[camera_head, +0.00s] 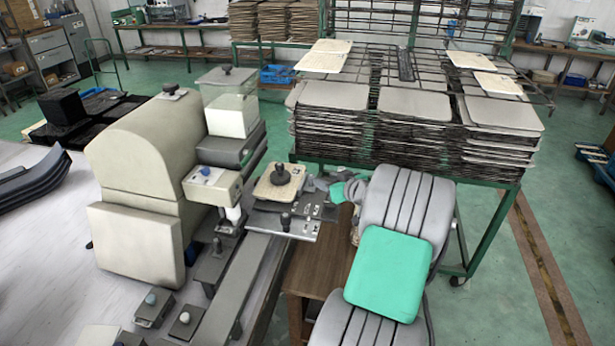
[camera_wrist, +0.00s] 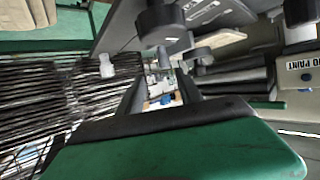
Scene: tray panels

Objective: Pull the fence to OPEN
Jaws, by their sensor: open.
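A flat grey plate (camera_head: 300,236) with small pale labels, printed too small to read, lies beside the beige machine. A dark knob (camera_head: 286,221) stands near its front, and a larger dark knob (camera_head: 284,174) sits on a cream plate behind. I cannot tell which piece is the fence. My gripper (camera_head: 322,184) is small and partly hidden just right of these plates. In the wrist view its two dark fingers (camera_wrist: 162,92) are apart, with nothing clearly held between them. There, a dark knob (camera_wrist: 160,20) and a labelled plate (camera_wrist: 210,10) lie close beyond the fingers.
Stacked grey trays (camera_head: 420,130) fill a green rack behind. A beige control box (camera_head: 212,184) with a blue button is left of the plates. A grey rail (camera_head: 262,275) runs toward the front, and a brown cabinet (camera_head: 318,268) stands at its right.

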